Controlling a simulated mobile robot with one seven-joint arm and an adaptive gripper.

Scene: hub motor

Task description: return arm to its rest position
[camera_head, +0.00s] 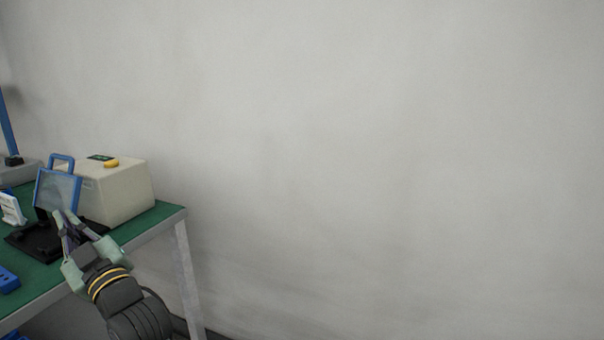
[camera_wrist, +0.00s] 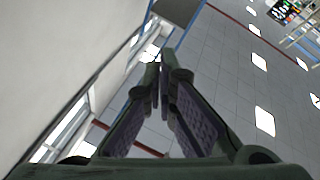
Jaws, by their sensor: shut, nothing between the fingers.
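My gripper (camera_head: 64,219) is at the lower left of the head view, at the right-hand part of the green-topped table (camera_head: 142,232). In that view it overlaps the black base plate (camera_head: 35,238) of a device; I cannot tell how far apart they are. In the wrist view my gripper (camera_wrist: 160,75) has its fingers together, with nothing between them. Behind the fingers the wrist view shows a tiled surface (camera_wrist: 225,70) with bright panels.
A beige box (camera_head: 125,190) with a yellow button stands on the table. A blue-framed clear guard (camera_head: 57,190) stands before it. A white part (camera_head: 12,208) and a blue part (camera_head: 8,280) lie at the left. Right of the table is a bare wall (camera_head: 380,150).

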